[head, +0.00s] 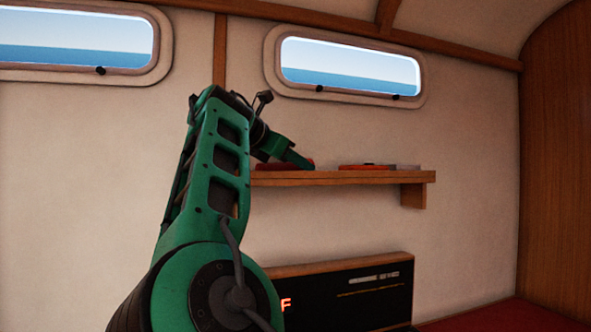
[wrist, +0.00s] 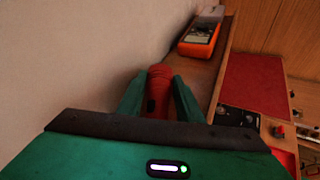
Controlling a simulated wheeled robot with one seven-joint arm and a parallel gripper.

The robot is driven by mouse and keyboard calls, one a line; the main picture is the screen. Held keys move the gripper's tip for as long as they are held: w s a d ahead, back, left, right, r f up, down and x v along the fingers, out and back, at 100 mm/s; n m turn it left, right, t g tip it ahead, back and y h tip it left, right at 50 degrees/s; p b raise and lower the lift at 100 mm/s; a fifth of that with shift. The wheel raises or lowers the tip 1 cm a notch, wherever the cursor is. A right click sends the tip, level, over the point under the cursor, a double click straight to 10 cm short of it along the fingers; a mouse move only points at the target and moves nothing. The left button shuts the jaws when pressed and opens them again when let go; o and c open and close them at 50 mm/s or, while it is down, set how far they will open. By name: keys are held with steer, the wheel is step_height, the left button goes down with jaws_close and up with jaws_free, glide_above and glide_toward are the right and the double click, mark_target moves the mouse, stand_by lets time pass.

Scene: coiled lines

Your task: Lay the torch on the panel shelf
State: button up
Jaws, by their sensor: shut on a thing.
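The torch (wrist: 158,97) is red with a dark patch on its side. My gripper (wrist: 160,82) is shut on it, with a green finger on each side. In the head view, my gripper (head: 302,164) is at the left part of the wooden panel shelf (head: 345,178), and a little of the red torch (head: 290,167) shows just above the shelf top. The shelf (wrist: 224,68) runs along the wall in the wrist view. I cannot tell whether the torch touches the shelf. My gripper hides part of it.
An orange device (wrist: 201,36) with a dark face lies on the shelf beyond the torch; a pale item (wrist: 211,11) is behind it. Below the shelf is a black panel (head: 350,295) with lettering. A red cushion (wrist: 255,85) lies lower right in the wrist view.

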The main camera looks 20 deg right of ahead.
steer(key=shift+f, duration=0.2)
steer(key=o, duration=0.9)
steer(key=v, duration=1.2)
steer(key=shift+d, duration=0.1)
